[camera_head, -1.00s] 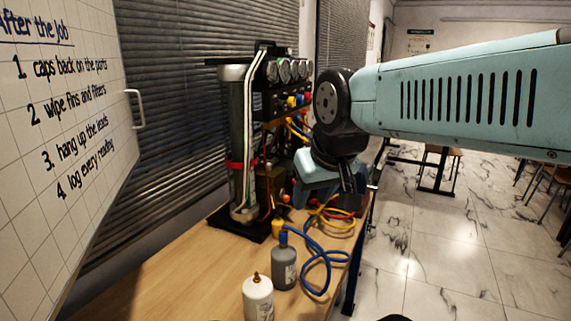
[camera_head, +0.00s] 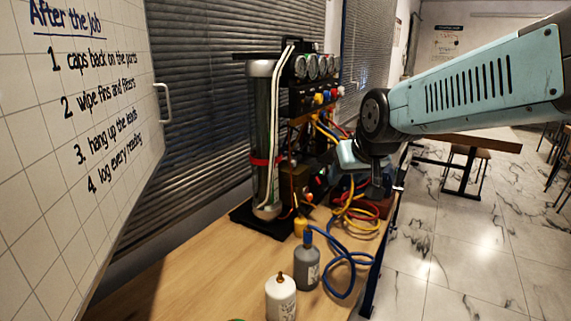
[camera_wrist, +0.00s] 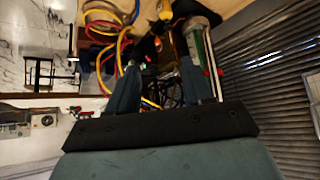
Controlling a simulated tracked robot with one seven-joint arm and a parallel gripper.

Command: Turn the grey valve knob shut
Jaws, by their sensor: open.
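The gauge rig stands on the bench, with a tall dark cylinder (camera_head: 264,140) and a manifold with yellow, red and blue knobs (camera_head: 322,98) below several gauges (camera_head: 312,67). I cannot pick out the grey valve knob in either view. My gripper (camera_head: 376,185) hangs to the right of the rig above the hoses, apart from the manifold. In the wrist view my gripper (camera_wrist: 157,70) has its two fingers spread with nothing clearly held between them. The rig's lower parts show blurred beyond them.
Yellow, red and blue hoses (camera_head: 345,262) lie coiled on the wooden bench (camera_head: 190,285). A grey bottle (camera_head: 307,268) and a white bottle (camera_head: 281,298) stand at its front. A whiteboard (camera_head: 60,170) is at left. Open floor (camera_head: 450,240) lies right of the bench.

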